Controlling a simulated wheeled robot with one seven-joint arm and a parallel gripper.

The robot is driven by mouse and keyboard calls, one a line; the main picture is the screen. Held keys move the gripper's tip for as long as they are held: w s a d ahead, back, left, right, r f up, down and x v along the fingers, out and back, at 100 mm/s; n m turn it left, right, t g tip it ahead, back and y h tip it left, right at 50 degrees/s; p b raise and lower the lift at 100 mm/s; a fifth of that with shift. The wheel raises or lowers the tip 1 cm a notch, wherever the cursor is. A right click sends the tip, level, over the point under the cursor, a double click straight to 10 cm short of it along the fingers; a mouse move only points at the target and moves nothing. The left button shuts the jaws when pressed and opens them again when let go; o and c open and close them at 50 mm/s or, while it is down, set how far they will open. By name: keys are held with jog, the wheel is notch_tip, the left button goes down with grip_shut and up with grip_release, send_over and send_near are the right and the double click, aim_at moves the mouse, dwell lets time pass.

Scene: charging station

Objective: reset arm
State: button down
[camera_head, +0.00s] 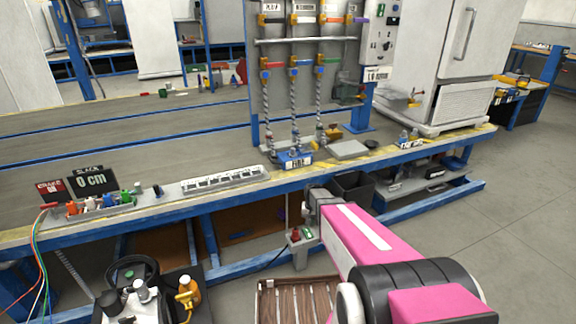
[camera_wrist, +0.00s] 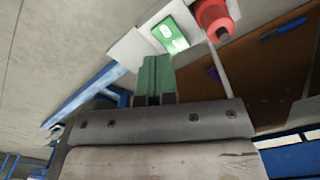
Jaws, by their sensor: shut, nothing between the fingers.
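My pink arm (camera_head: 365,235) reaches forward from the lower right in the head view. Its grey end is in front of the workbench's blue front edge, and the fingertips cannot be made out there. In the wrist view my gripper (camera_wrist: 156,75) shows its green fingers close together, shut and empty. Just beyond the fingertips is a pale control box with a green lit switch (camera_wrist: 172,34) and a red knob (camera_wrist: 214,18). I cannot tell whether the fingers touch it. The control box (camera_head: 300,250) also shows in the head view, below the bench edge.
A slatted wooden crate (camera_head: 290,300) stands below. Open floor (camera_head: 480,230) lies at the right.

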jog(key=s+r+n, duration=0.2)
jog(key=s+r, duration=1.6)
jog(key=s, duration=0.1)
